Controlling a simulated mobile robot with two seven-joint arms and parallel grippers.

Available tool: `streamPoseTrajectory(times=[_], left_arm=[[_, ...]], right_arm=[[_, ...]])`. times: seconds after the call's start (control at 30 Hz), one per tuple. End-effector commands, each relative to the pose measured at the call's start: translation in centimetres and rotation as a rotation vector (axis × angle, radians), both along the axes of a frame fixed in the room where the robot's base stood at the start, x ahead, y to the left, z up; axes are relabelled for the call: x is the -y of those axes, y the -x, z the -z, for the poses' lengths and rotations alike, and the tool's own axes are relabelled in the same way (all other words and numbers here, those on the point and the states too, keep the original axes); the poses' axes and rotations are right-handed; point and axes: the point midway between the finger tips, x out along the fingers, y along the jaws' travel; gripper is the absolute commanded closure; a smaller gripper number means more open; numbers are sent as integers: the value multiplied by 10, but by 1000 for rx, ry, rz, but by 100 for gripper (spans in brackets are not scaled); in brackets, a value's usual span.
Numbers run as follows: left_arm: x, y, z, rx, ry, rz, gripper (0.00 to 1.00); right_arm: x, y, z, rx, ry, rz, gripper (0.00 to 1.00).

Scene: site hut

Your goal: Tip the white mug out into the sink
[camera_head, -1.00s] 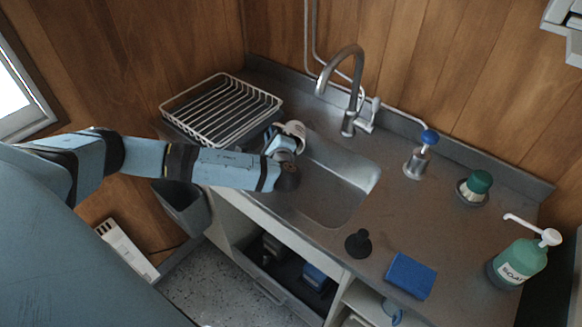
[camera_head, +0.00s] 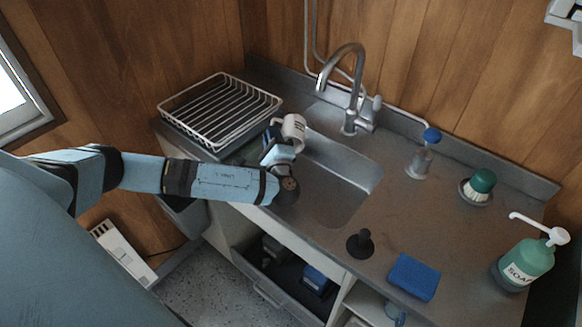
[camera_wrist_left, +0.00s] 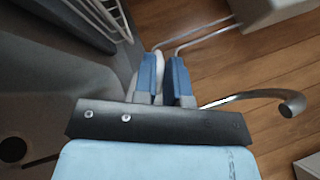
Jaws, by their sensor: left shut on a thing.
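The white mug (camera_head: 293,130) is held up at the sink's back left corner, near the dish rack. It looks nearly upright with a slight tilt. My left gripper (camera_head: 273,137) is shut on it from its left side. In the left wrist view my left gripper (camera_wrist_left: 166,75) shows two blue fingers close together, with a sliver of the white mug (camera_wrist_left: 159,72) between them; the rest is hidden. The sink (camera_head: 342,205) is an empty-looking metal basin, partly hidden by my left arm. My right gripper is not in view.
A wire dish rack (camera_head: 222,108) stands left of the sink. The curved tap (camera_head: 352,90) rises behind it. A black plunger-like stopper (camera_head: 360,243), blue sponge (camera_head: 413,277), green-topped brush (camera_head: 478,185), blue-topped dispenser (camera_head: 421,160) and soap bottle (camera_head: 524,262) stand to the right.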

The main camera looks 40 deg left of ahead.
Motion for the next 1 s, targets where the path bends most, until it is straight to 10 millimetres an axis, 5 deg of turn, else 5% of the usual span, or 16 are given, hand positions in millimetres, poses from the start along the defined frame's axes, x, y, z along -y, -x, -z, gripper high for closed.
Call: streamPoseTrajectory(times=[0.33, 0.5, 1.0], left_arm=[[1, 2, -5, 36, -19, 1, 100], [-6, -11, -3, -149, 83, 1, 100], [-18, -33, 7, -343, 187, -3, 100]], right_arm=[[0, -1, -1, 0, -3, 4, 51], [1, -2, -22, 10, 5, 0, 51], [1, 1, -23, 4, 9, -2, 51]])
